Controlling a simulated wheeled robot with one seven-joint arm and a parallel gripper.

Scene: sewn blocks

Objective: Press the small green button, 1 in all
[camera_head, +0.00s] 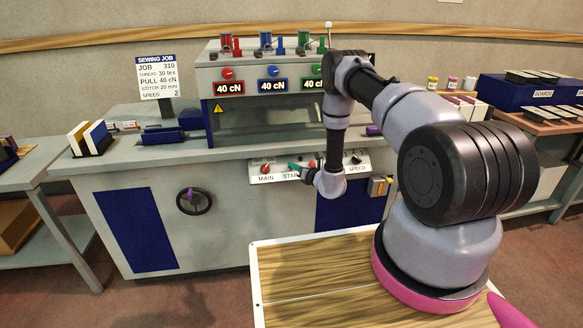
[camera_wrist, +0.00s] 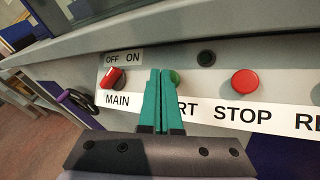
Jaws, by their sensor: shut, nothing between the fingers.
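The small green button (camera_wrist: 175,77) is on the front panel above a label that reads "...RT". In the wrist view it is partly hidden behind the right finger of my gripper (camera_wrist: 162,72). My gripper has teal fingers, is shut and empty, and points at the panel just left of the button. I cannot tell whether the fingertips touch the button. In the head view my gripper (camera_head: 294,166) is at the control panel (camera_head: 262,178) beside the "STAR" lettering, and the green button is hidden there.
A red MAIN switch (camera_wrist: 112,78) is left of my fingers. A red STOP button (camera_wrist: 244,82) and a dark round fitting (camera_wrist: 206,58) are to the right. A handwheel (camera_head: 194,201) juts from the cabinet front.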

